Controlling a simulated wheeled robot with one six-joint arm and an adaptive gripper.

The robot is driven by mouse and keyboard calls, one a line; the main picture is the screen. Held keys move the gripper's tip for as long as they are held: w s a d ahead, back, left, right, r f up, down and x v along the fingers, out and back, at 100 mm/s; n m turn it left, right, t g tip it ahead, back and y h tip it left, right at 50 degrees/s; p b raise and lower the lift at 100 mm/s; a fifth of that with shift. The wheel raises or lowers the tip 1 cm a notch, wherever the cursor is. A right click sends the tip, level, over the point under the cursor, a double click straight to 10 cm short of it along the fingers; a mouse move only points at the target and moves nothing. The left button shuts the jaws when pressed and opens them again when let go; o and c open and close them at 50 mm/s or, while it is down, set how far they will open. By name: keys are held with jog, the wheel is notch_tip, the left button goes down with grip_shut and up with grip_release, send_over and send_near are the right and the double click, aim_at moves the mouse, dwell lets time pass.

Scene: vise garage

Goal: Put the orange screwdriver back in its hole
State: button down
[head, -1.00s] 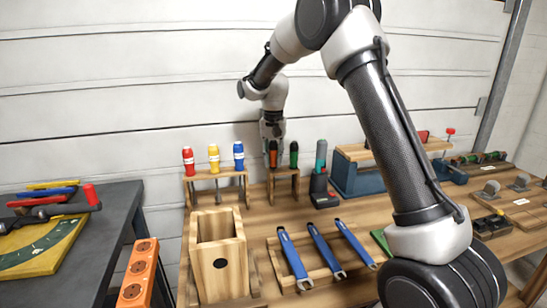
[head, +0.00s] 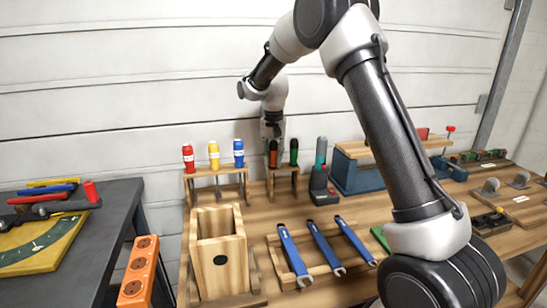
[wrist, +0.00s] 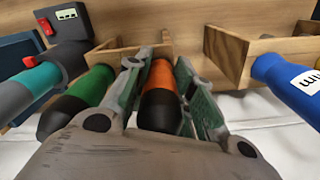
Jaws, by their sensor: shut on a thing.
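The orange screwdriver (wrist: 161,82), with an orange and black handle, is between the two fingers of my gripper (wrist: 163,100) in the wrist view. The fingers are shut on its handle. In the head view the orange screwdriver (head: 273,157) is upright at the small wooden rack (head: 284,173), below my gripper (head: 272,136). The handle's lower end is close to the rack's top board. I cannot tell whether the shaft is in the hole, as the handle and fingers hide it.
A green screwdriver (head: 294,153) stands close beside the orange one. A second rack (head: 214,174) holds red, yellow and blue screwdrivers. A dark tool with a teal top (head: 320,155) stands at the right. A wooden box (head: 220,255) and several blue wrenches (head: 325,250) lie nearer.

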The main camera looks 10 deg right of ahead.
aim_at(274, 141)
jog(key=c, duration=0.8)
grip_release()
jog(key=shift+r, duration=3.5)
